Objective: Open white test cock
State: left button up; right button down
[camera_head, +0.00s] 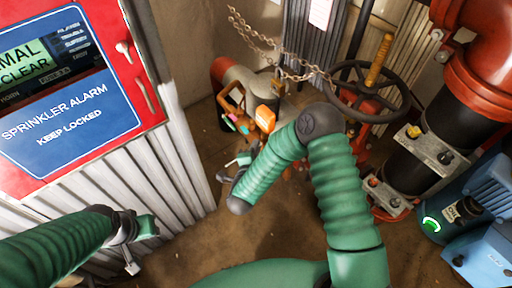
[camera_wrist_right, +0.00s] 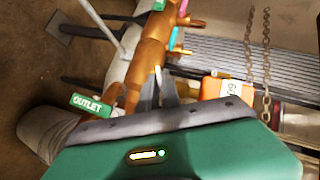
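A copper assembly with small coloured test-cock handles (camera_head: 236,124) stands in the middle of the head view. In the right wrist view its copper pipe (camera_wrist_right: 150,52) carries pink, teal, green and orange parts. I cannot pick out a white handle for certain. My right gripper (camera_head: 236,168) is low beside the assembly. In the wrist view the right gripper's fingers (camera_wrist_right: 159,86) reach up to the copper pipe, with a thin pale part between them. Whether they grip it cannot be told. My left gripper (camera_head: 138,238) hangs at lower left, away from the assembly; its opening is unclear.
A red sprinkler alarm box (camera_head: 75,100) is on the left. A dark handwheel (camera_head: 370,92) and chain (camera_head: 262,42) hang above and right of the assembly. Red and black pipes and a blue pump (camera_head: 480,215) fill the right. A green OUTLET tag (camera_wrist_right: 88,103) and orange tag (camera_wrist_right: 226,89) sit near my right gripper.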

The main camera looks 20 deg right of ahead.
dwell(0.4)
jog(key=shift+w+a+r+n+g+h+p, duration=0.25)
jog(key=shift+n+g+p, duration=0.7)
jog(key=shift+g+p, duration=1)
jog(key=shift+w+a+n+g+h+p, duration=0.1)
jog(key=shift+w+n+g+h+p, duration=0.2)
jog(key=shift+n+g+p, duration=1.65)
jog(key=shift+w+a+r+g+h+p, duration=0.15)
jog(key=shift+g+h+p, duration=0.45)
jog(key=shift+p, duration=2.6)
jog(key=shift+d+g, duration=0.1)
jog(key=shift+g, duration=0.2)
jog(key=c, duration=1.6)
grip_release()
jog(key=shift+w, duration=0.1)
jog(key=shift+o, duration=0.2)
